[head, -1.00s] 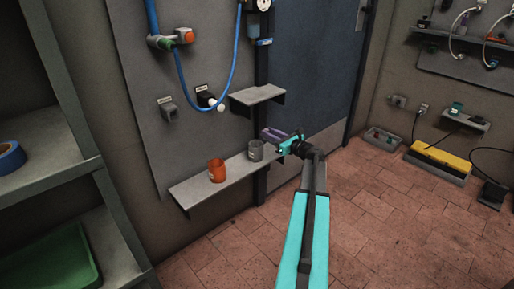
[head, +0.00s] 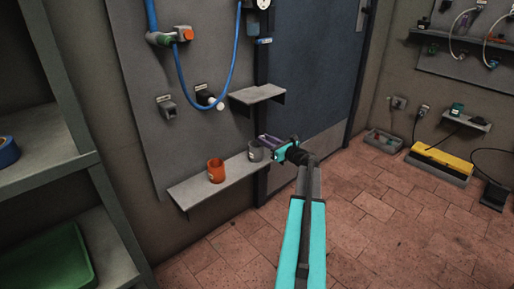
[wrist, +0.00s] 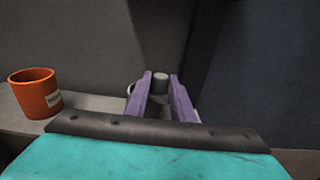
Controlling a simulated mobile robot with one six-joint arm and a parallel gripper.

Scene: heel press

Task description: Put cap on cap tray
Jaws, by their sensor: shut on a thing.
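My gripper (head: 264,140) has purple fingers and reaches over the right end of the low wall shelf (head: 195,190). In the wrist view the fingers (wrist: 161,78) are shut on a small grey cylindrical piece (wrist: 161,83), which looks like the cap. The fingers hide its lower part. A grey cup (head: 255,152) stands on the shelf just below and left of the fingertips. In the wrist view it is mostly hidden behind them, so I cannot tell whether they touch it. I cannot tell which thing is the cap tray.
An orange cup (head: 216,171) with a label stands left of the grey cup. A small shelf (head: 257,94) juts out above. A blue hose (head: 183,80) hangs upper left. A grey open tray (head: 384,142) lies on the floor right of the door.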

